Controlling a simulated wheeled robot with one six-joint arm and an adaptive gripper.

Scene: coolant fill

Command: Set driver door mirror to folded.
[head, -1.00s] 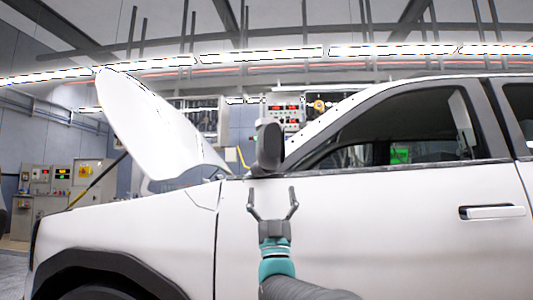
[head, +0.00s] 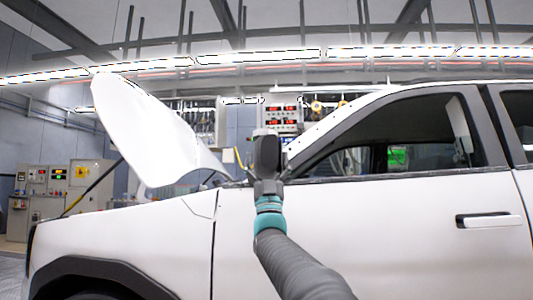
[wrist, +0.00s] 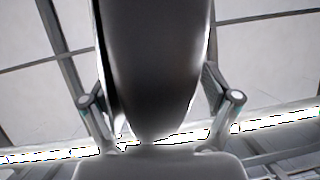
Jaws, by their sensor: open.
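The driver door mirror (head: 267,155) is a dark grey housing at the front corner of the door window, standing out from the white truck in the head view. In the wrist view the mirror (wrist: 155,65) fills the middle, between the two fingers. My gripper (head: 268,178) is right at the mirror's lower part in the head view, and it hides the mirror's base. The gripper is open, with one finger on each side of the mirror. I cannot tell whether the fingers touch it.
The white front door (head: 400,225) has a handle (head: 489,220) at right. The raised hood (head: 155,135) stands at left above the fender. Control cabinets (head: 60,190) stand at the far left and a panel with red displays (head: 283,114) is behind the truck.

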